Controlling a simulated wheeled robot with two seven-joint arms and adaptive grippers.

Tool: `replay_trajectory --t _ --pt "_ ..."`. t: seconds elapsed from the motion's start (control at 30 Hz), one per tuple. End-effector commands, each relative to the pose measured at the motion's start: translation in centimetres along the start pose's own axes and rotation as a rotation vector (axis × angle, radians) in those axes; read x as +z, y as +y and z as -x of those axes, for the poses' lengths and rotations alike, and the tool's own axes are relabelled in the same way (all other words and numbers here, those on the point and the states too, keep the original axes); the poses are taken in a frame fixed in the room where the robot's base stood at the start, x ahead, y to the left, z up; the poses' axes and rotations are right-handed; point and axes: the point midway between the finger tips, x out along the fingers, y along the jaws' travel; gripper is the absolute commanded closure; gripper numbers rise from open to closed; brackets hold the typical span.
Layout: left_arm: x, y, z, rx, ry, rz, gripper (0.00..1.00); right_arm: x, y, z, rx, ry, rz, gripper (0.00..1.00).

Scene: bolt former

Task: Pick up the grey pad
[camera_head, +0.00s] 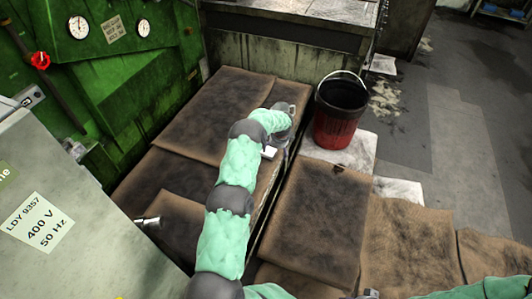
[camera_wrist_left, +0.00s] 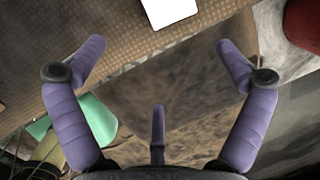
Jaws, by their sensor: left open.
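A small flat pale pad (camera_head: 269,152), nearly white, lies at the edge of the brown-matted platform, partly hidden by my left arm. In the left wrist view what looks like the same pad (camera_wrist_left: 168,10) is cut off by the top edge. I cannot be sure that it is the grey pad. My left gripper (camera_head: 281,143) is beside it, largely hidden under the wrist. In the left wrist view its purple fingers (camera_wrist_left: 160,50) are spread and empty, with the pad beyond the fingertips. Only a possible bit of my right gripper (camera_head: 370,293) shows at the bottom edge.
A black-and-red bucket (camera_head: 340,110) stands just right of the left gripper, on a whitish sheet (camera_head: 350,150). Brown mats (camera_head: 313,215) cover the floor and platform. A green machine (camera_head: 100,70) and a grey cabinet (camera_head: 60,210) stand left. Open floor lies right.

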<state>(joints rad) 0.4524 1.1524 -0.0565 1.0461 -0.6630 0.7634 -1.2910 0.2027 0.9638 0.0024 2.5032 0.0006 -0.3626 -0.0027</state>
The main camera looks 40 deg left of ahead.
Motion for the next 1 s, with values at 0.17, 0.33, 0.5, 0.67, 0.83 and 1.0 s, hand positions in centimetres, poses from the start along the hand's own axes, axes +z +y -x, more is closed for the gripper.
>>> replay_trajectory --t 0.17,0.33,0.5,0.67,0.83,1.0 --pt "3.6 -1.6 0.8 0.000 -0.069 -0.059 0.00 0.0 0.1 -0.2 0.000 0.000 0.000 0.59" --pt "4.3 -1.7 -1.1 0.001 -0.080 -0.069 0.00 -0.1 0.4 -1.0 0.000 0.000 0.000 0.59" --pt "4.5 -1.8 -3.5 0.000 -0.079 -0.069 0.00 -0.1 0.7 -2.0 0.000 0.000 0.000 0.59" --pt "4.6 -1.8 -4.5 -0.001 -0.079 -0.068 0.00 -0.1 0.8 -2.3 0.000 0.000 0.000 0.59" --pt "4.9 -1.7 -5.8 -0.001 -0.079 -0.067 0.00 -0.1 1.1 -3.1 0.000 0.000 0.000 0.59" --pt "5.2 -1.4 -8.2 0.000 -0.078 -0.067 0.00 -0.2 1.6 -4.5 0.000 0.000 0.000 0.59"
